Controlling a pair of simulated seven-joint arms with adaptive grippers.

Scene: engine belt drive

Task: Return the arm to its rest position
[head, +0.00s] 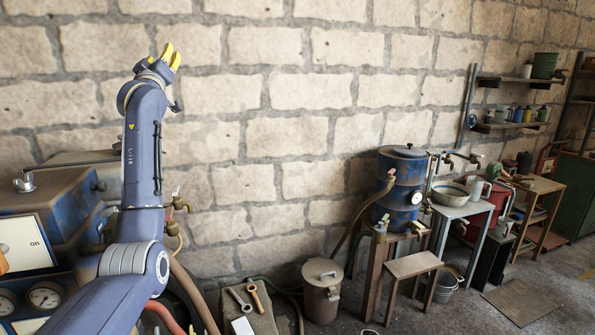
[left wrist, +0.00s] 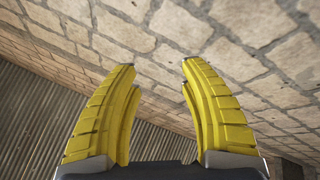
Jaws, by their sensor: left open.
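My left arm (head: 143,165) rises from the lower left in the head view, with its forearm nearly vertical. My left gripper (head: 172,52) is at the top of it, pointing up in front of the stone wall. Its yellow fingers stand apart in the left wrist view (left wrist: 157,75), with nothing between them. Only the stone wall and a corrugated surface show beyond the fingers. My right gripper is in neither view.
Blue machinery with gauges (head: 45,296) stands at the lower left, close to my arm. A blue tank (head: 403,185), a metal canister (head: 322,290), a small bench (head: 413,264) and shelves (head: 510,126) stand along the wall. The air around the gripper looks clear.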

